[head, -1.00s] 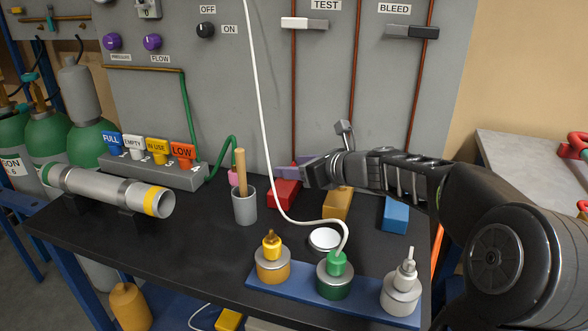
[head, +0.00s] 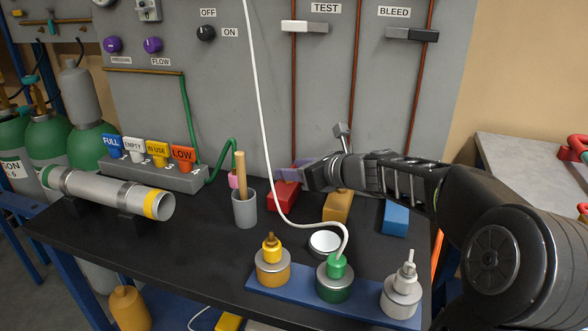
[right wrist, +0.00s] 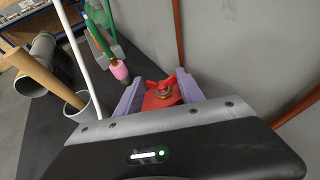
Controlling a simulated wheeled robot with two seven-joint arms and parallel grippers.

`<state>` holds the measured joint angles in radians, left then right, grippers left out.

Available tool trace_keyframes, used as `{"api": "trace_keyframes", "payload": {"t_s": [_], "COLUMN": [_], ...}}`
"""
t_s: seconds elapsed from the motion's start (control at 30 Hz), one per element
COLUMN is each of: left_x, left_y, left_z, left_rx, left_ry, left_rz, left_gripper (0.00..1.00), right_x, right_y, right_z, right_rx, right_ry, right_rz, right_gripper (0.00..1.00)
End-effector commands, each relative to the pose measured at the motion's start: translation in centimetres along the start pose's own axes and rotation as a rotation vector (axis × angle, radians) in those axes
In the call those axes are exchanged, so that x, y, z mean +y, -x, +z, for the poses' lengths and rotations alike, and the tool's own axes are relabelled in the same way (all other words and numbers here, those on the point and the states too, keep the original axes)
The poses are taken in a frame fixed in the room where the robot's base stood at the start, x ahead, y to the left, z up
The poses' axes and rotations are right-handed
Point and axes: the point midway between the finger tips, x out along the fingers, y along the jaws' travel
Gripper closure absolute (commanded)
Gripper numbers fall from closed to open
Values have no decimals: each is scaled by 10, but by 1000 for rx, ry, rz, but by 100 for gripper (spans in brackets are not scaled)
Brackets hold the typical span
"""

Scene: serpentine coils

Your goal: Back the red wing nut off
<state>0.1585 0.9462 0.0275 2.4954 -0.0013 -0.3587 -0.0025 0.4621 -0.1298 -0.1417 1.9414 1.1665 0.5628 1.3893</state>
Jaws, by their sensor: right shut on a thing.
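The red wing nut (right wrist: 158,86) sits on a brass-coloured stud on top of a red block. In the right wrist view it lies between the two purple fingers of my right gripper (right wrist: 160,90), which is shut on it. In the head view the right gripper (head: 292,172) is over the back of the red block (head: 283,196); the wing nut is hidden there by the gripper. My left gripper is not in view.
A grey cup with a wooden rod (head: 244,207) and a pink-tipped green hose (right wrist: 120,71) are left of the gripper. A white hose (head: 268,130) hangs in front. Yellow (head: 338,206) and blue (head: 396,217) blocks stand right. The grey panel (head: 225,90) is close behind.

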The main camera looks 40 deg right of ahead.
Motion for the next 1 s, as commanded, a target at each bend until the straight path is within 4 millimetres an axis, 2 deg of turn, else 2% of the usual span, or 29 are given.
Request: {"api": "trace_keyframes", "payload": {"t_s": [0.17, 0.4, 0.77, 0.8, 0.9, 1.0], "left_x": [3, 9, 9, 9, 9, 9], "left_y": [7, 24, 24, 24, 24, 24], "left_z": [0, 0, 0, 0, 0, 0], "left_rx": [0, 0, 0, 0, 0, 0], "left_ry": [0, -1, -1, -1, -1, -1], "left_rz": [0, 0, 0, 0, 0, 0], "left_gripper": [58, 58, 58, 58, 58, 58], "right_x": [-2, -6, -6, -6, -6, -6], "right_y": [0, 0, -1, -1, -1, -1], "right_z": [2, 3, 0, 0, 0, 0], "right_rx": [2, 3, 0, 0, 0, 0], "right_ry": [22, 88, 105, 105, 104, 104], "right_rz": [54, 214, 251, 251, 251, 250], "right_gripper": [95, 95, 95, 52, 45, 45]}}
